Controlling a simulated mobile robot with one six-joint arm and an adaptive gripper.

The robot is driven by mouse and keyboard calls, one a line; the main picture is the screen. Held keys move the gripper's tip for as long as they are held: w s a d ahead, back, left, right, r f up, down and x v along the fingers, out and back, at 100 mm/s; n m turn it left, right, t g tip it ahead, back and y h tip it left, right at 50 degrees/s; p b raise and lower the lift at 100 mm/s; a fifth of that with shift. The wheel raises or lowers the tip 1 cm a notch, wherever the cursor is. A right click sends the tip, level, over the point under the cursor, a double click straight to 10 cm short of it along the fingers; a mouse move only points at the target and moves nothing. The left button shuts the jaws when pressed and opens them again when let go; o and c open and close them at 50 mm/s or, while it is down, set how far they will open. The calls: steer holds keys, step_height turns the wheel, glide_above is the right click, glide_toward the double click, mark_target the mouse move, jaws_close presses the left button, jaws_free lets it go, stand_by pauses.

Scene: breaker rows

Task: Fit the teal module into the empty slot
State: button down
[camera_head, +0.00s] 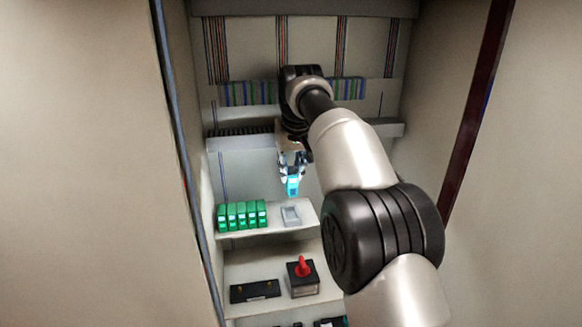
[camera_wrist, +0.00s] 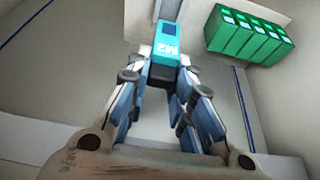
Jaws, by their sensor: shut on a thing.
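The teal module (camera_head: 292,186) hangs in my gripper (camera_head: 291,170), above the shelf. In the wrist view the module (camera_wrist: 168,42) shows "M2" on its face and a dark patch near its end; it sits between the fingertips of my gripper (camera_wrist: 164,66). The gripper is shut on it. A grey slot holder (camera_head: 290,215) stands on the shelf just below the module, apart from it. It looks empty from the body camera. Part of a pale grey piece beyond the module in the wrist view may be this holder; I cannot tell.
A row of several green modules (camera_head: 242,215) stands left of the holder on the white shelf (camera_head: 275,230). They also show in the wrist view (camera_wrist: 248,36). On the lower level are a black block (camera_head: 255,291) and a red-handled switch (camera_head: 303,270). Cabinet walls close both sides.

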mark_target(291, 195)
steer(key=shift+s+f+b, duration=0.45)
steer(key=shift+f+b, duration=0.05)
steer(key=shift+b, duration=0.1)
steer(key=b+x, duration=0.1)
steer(key=x, duration=0.1)
steer(key=shift+f+b, duration=0.4)
steer(key=shift+f, duration=0.05)
steer(key=shift+s+f+b, duration=0.2)
steer(key=shift+f+b, duration=0.4)
steer(key=shift+f, duration=0.15)
steer(key=shift+w+f, duration=0.1)
steer(key=shift+p, duration=0.75)
stand_by(0.3)
steer(key=shift+f+b, duration=0.95)
steer(key=shift+f, duration=0.35)
steer(key=c, duration=1.3)
jaws_free()
